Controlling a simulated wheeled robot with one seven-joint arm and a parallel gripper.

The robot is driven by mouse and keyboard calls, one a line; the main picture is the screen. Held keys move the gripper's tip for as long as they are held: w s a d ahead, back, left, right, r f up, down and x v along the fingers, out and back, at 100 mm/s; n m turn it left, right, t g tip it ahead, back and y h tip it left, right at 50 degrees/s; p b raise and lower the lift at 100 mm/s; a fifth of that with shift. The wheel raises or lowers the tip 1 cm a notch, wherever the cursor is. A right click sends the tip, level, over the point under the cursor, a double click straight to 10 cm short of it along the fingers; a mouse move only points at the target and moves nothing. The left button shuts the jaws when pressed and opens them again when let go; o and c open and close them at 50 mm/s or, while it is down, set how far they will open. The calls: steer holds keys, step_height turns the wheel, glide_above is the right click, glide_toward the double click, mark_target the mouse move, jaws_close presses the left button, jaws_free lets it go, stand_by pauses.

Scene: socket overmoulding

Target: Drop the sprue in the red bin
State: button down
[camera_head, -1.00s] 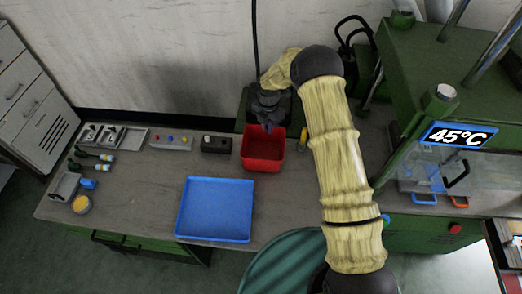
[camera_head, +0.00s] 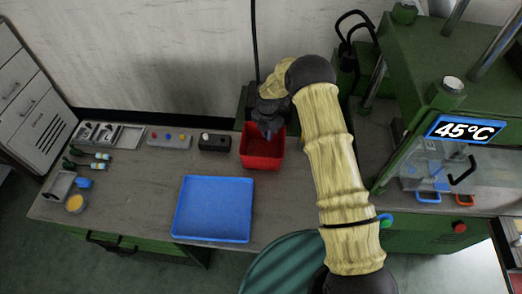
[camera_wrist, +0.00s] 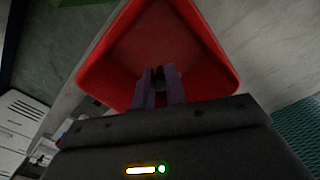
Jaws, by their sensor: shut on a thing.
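The red bin (camera_head: 262,158) stands on the bench below my gripper, and its open inside fills the middle of the wrist view (camera_wrist: 165,35). My gripper (camera_head: 267,131) points down over the bin's mouth. In the wrist view its two fingers (camera_wrist: 160,88) are close together, shut on a small dark greenish thing (camera_wrist: 158,80) that I take to be the sprue. Most of it is hidden between the fingers. In the head view the sprue cannot be made out. The bin's floor looks empty in the wrist view.
A blue tray (camera_head: 214,210) lies in front of the bin to the left. A black box (camera_head: 214,141) and a button panel (camera_head: 169,138) stand left of the bin. The green press with a 45°C display (camera_head: 465,129) is at the right.

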steer(key=c, duration=1.3)
jaws_free()
steer(key=shift+c, duration=0.2)
steer(key=shift+r, duration=0.1)
step_height(320, 180, up, 17)
steer(key=b, duration=0.4)
steer(key=shift+r, duration=0.15)
steer(key=s+d+r+m+t, duration=0.1)
steer(key=s+d+m, duration=0.8)
steer(key=s+m, duration=0.4)
steer(key=s+d+r+m+t, duration=0.1)
steer(key=s+d+r+m, duration=0.1)
steer(key=s+d+m, duration=0.6)
steer(key=s+m, duration=0.6)
steer(key=m, duration=0.2)
steer(key=shift+d+r+m+t, duration=0.15)
steer(key=shift+d+m+t, duration=0.15)
steer(key=shift+d, duration=0.1)
